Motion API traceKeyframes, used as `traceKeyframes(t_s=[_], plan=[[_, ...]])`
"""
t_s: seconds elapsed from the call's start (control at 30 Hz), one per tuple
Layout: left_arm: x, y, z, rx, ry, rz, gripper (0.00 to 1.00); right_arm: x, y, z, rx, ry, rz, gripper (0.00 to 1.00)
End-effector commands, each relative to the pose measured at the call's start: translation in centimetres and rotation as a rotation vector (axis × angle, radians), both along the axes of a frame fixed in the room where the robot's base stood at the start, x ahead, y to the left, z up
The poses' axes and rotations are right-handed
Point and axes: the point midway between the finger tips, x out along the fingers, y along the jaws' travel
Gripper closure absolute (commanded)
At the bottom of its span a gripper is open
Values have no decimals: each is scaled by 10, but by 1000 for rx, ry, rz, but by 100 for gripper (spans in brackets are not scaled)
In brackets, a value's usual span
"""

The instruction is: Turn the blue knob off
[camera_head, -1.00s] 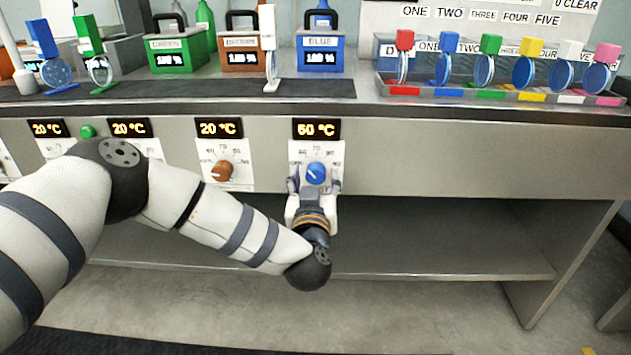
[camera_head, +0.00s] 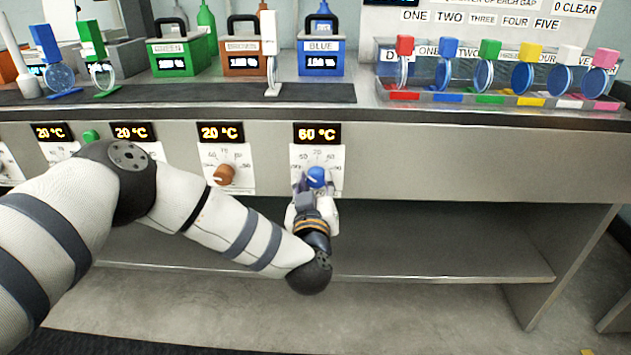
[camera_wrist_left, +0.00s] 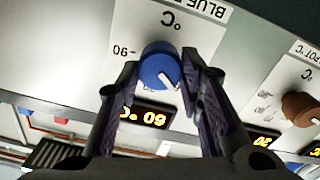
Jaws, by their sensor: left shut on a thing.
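The blue knob (camera_head: 316,176) sits on a white dial plate (camera_head: 328,154) on the bench's front panel. The display (camera_head: 317,133) above it reads 60 °C. My left gripper (camera_head: 316,183) is at the knob, with one finger on each side of it. The left wrist view shows the blue knob (camera_wrist_left: 161,66) between the dark fingers of my left gripper (camera_wrist_left: 162,70), which is shut on it. The knob's white pointer mark shows, and parts of its sides are hidden by the fingers. My right gripper is not in view.
A brown knob (camera_head: 224,174) is left of the blue one, under a 20 °C display (camera_head: 220,132). A green knob (camera_head: 91,136) is partly hidden by my left arm. A blue bath (camera_head: 321,62) stands on the bench above. An open shelf (camera_head: 440,265) lies below.

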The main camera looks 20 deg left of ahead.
Motion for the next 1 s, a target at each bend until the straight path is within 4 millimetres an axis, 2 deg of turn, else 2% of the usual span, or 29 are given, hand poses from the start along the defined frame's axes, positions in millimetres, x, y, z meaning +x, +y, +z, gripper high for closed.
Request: traceKeyframes(t_s=[0.5,1.0], plan=[[0,0,-1,-356,-101,-1,94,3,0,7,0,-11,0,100],[-1,1,-1,-470,-134,-1,94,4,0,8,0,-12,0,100]])
